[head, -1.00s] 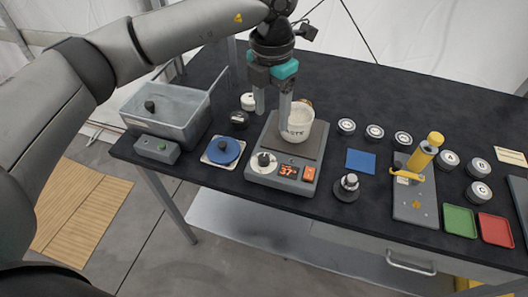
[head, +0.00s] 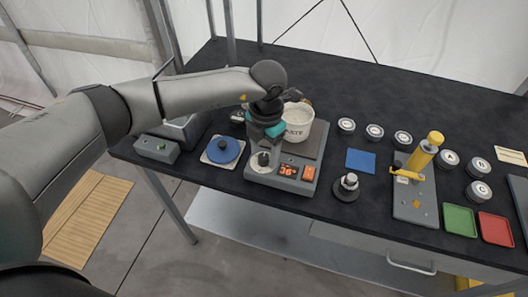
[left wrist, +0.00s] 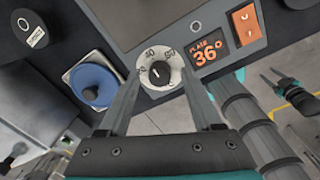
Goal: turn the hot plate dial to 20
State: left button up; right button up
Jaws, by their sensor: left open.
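The grey hot plate (head: 310,143) stands near the table's front edge. Its display (head: 287,170) reads 36 in orange; in the left wrist view the display (left wrist: 208,54) reads "PLATE 36°". The dial (head: 263,160) is a dark knob on a white numbered disc; in the left wrist view the dial (left wrist: 159,74) shows a 40 above the knob, other numbers partly hidden. My left gripper (head: 263,152) points down over the dial. Its open fingers (left wrist: 160,80) appear on either side of the knob; I cannot tell whether they touch it.
A white pot (head: 298,124) stands on the plate. A blue round knob (head: 223,150) on a pale base and a grey box (head: 156,148) with a green button lie left. A metal knob (head: 347,184) and a yellow-handled press (head: 418,170) are right.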

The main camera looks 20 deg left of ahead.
pick_arm(q)
jog(key=shift+f, duration=0.25)
grip_shut()
dwell(0.4)
